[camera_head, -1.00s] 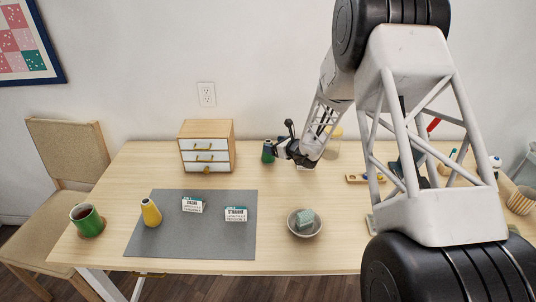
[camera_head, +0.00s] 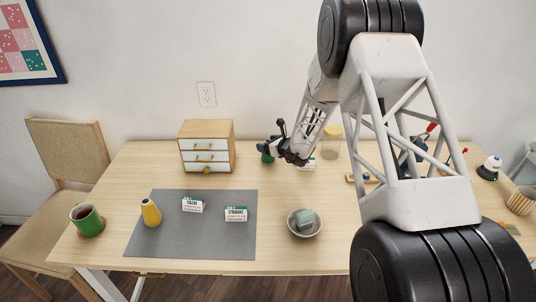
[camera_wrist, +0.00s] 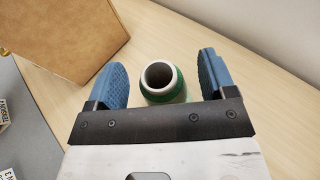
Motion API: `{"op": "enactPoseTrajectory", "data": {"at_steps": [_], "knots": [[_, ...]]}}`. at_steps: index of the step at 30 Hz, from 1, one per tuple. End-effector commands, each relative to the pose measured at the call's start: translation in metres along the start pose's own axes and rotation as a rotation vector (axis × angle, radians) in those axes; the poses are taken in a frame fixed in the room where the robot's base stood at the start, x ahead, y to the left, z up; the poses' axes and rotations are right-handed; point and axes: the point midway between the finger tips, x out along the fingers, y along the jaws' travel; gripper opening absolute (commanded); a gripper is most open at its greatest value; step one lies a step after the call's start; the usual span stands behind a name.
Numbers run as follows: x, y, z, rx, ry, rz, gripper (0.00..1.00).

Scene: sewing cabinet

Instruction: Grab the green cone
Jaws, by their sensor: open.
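The green cone (camera_wrist: 162,82) stands upright on the table in the wrist view, its open top facing the camera. It sits between the two blue finger pads of my gripper (camera_wrist: 162,80), with a gap on both sides. My gripper is open and holds nothing. In the head view my gripper (camera_head: 268,150) is low over the table to the right of the small drawer cabinet. There the green cone (camera_head: 266,156) is mostly hidden behind the fingers.
The wooden drawer cabinet (camera_head: 207,130) stands close on the left. A yellow cone (camera_head: 151,212) and two small boxes stand on the grey mat (camera_head: 190,245). A bowl (camera_head: 291,225) is in front. A yellow-lidded jar (camera_head: 332,145) is behind my arm.

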Motion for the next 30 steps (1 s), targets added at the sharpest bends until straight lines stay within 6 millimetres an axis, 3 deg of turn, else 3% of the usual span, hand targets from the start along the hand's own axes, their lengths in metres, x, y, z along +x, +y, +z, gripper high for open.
{"op": "enactPoseTrajectory", "data": {"at_steps": [5,15,18,30], "knots": [[-0.0001,0.0,0.0,0.0,0.0,0.0,0.74],[-0.0001,0.0,-0.0001,0.0,0.0,0.0,0.22],[-0.0001,-0.0001,0.0002,0.0,0.0,0.0,0.1],[-0.0013,-0.0001,0.0042,0.0,-0.001,0.0,0.1]]}}
